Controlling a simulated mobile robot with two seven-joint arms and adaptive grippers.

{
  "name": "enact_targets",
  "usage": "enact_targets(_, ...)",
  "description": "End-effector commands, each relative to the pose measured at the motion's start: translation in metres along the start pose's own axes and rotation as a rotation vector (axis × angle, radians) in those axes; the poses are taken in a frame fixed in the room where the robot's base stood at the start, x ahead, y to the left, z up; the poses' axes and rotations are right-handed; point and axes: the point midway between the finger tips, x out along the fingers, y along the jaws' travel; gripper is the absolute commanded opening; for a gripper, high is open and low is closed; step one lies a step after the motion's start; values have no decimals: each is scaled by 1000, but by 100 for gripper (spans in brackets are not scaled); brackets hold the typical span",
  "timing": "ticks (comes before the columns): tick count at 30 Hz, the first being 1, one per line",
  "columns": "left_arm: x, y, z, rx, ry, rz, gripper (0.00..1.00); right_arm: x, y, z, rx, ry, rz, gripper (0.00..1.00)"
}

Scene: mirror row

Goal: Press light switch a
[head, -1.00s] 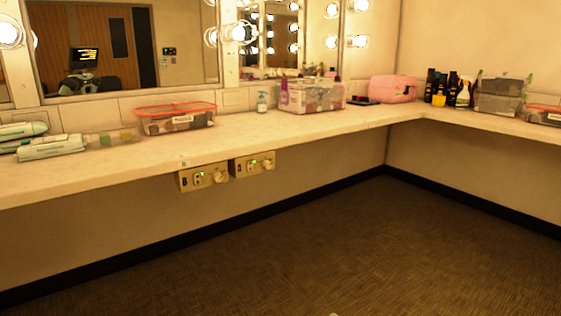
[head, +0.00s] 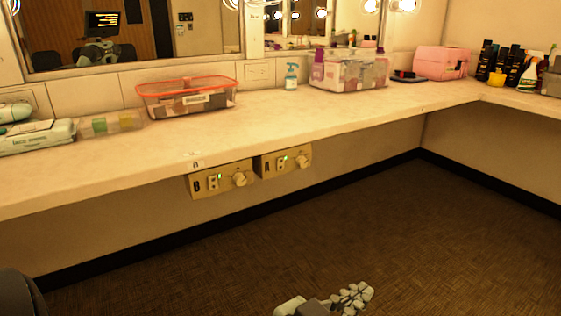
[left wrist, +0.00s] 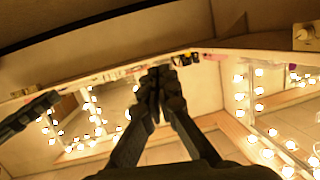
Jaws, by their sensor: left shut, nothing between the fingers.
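Two beige switch boxes hang under the counter's front edge in the head view. The left box (head: 221,180) looks marked B. The right box (head: 286,161) carries a small mark that looks like A; this is light switch a. My left gripper (head: 357,298) is at the bottom of the head view, low over the floor and apart from both boxes. In the left wrist view its dark fingers (left wrist: 160,82) are together and empty. Part of one box with a knob (left wrist: 306,36) shows at that view's top right corner.
The pale counter (head: 140,150) runs along the wall and turns at the right corner. On it are a red-rimmed bin (head: 188,97), a soap bottle (head: 291,77), a clear box (head: 347,72) and a pink case (head: 441,62). The dark floor (head: 400,240) before the boxes is clear.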

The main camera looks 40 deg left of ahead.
Motion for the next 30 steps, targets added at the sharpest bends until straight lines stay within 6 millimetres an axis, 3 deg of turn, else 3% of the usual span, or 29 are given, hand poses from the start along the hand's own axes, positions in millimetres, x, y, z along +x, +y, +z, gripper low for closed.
enact_targets(10, 0, 1, 0, -1, 0, 2, 0, 0, 0, 0, 0, -1, 1, 34)
enact_targets(14, 5, -6, 2, 48, -7, -20, 0, -1, 4, 8, -5, -41, 7, 40)
enact_targets(17, 19, -37, 12, 224, -45, -105, 0, -5, 17, 33, -17, -167, 34, 40)
enact_targets(21, 42, -117, 21, 646, -131, -310, 0, -30, 49, 92, -33, -466, 100, 40)
enact_targets(24, 52, -177, 12, 955, -194, -462, 0, -61, 72, 130, -33, -686, 152, 40)
enact_targets(27, 57, -223, -2, 1212, -250, -585, 0, -94, 89, 159, -26, -869, 196, 40)
enact_targets(30, 58, -252, -16, 1386, -290, -669, 0, -120, 99, 175, -16, -994, 228, 40)
